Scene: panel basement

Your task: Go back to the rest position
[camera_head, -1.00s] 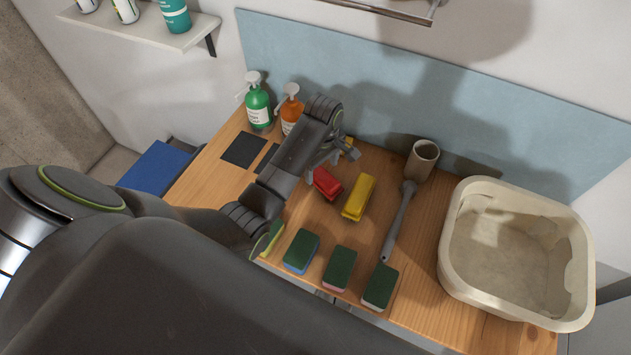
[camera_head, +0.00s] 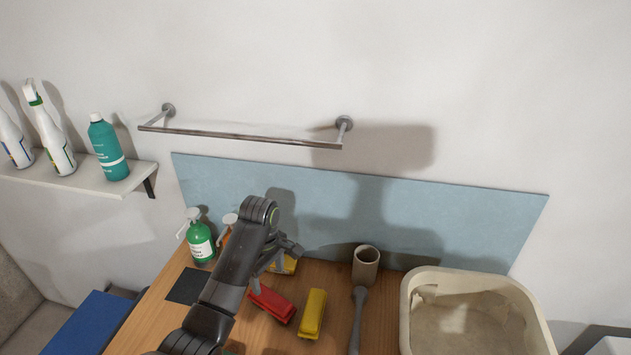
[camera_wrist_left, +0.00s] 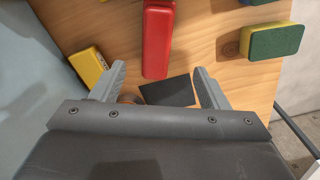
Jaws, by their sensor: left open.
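My left gripper (camera_head: 276,262) hangs over the back left of the wooden worktop in the head view, beside the red block-like object (camera_head: 271,303). In the left wrist view my left gripper (camera_wrist_left: 160,80) has its fingers wide apart, with nothing held between them. The red object (camera_wrist_left: 157,40) lies beyond the fingertips there, and a yellow object (camera_wrist_left: 88,66) lies by the left finger. A black square (camera_wrist_left: 168,91) on the worktop shows between the fingers. My right gripper is in neither view.
A yellow block (camera_head: 312,314), a brush (camera_head: 357,315), a cup (camera_head: 366,265) and a beige basin (camera_head: 412,318) stand to the right. A green bottle (camera_head: 201,242) stands at left. A towel bar (camera_head: 240,135) and shelf (camera_head: 85,183) are above. A sponge (camera_wrist_left: 272,41) lies right.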

